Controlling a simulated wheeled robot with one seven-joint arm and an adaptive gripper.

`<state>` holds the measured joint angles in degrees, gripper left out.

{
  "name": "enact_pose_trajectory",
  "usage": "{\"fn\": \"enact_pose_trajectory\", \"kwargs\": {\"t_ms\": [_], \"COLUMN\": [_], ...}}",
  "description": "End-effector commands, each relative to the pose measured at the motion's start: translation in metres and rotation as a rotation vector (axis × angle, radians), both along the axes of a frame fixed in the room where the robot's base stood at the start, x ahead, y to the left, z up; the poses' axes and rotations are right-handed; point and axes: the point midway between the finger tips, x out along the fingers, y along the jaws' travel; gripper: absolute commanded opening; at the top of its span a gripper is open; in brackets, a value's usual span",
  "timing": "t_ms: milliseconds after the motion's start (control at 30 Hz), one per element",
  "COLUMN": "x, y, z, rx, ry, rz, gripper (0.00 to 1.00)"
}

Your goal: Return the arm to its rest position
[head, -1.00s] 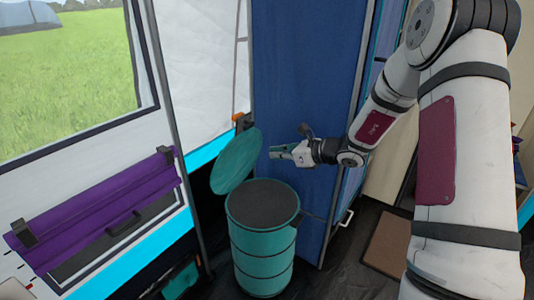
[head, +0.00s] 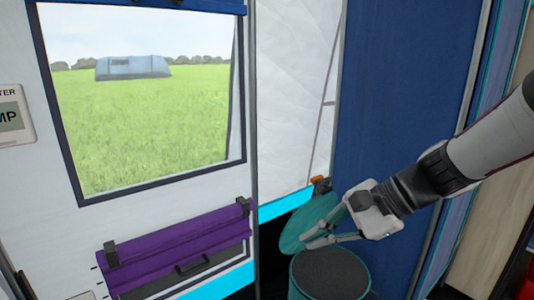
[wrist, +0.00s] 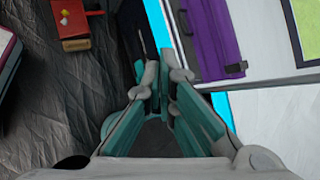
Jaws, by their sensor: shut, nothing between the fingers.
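My gripper (head: 318,240) is shut and empty in the head view. It hangs above the teal bin (head: 330,287), in front of the bin's raised round lid (head: 300,222). I cannot tell whether the fingers touch the lid. My arm reaches in from the right side of the head view. In the wrist view the closed gripper fingers (wrist: 158,85) point away from the camera. The dark top of the bin (wrist: 155,137) shows between and below them.
A blue panel (head: 400,110) stands behind my arm on the right. A purple roll (head: 180,245) hangs on the white wall below the window (head: 140,110). In the wrist view, a red and yellow object (wrist: 78,22) lies on the dark floor (wrist: 70,95).

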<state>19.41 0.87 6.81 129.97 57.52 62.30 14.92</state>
Motion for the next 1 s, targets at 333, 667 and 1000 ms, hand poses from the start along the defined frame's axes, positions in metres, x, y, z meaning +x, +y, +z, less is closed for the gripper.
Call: {"fn": "enact_pose_trajectory", "kwargs": {"t_ms": [333,667,1000], "x": [-0.146,-0.237,-0.269], "y": [-0.006,-0.059,-0.096], "z": [0.012,0.004,0.017], "rx": [-0.382,-0.701,-0.875], "ry": [-0.156,-0.231,-0.261], "rz": [0.51,0.852,0.991], "gripper": [0.0,0.0,0.0]}}
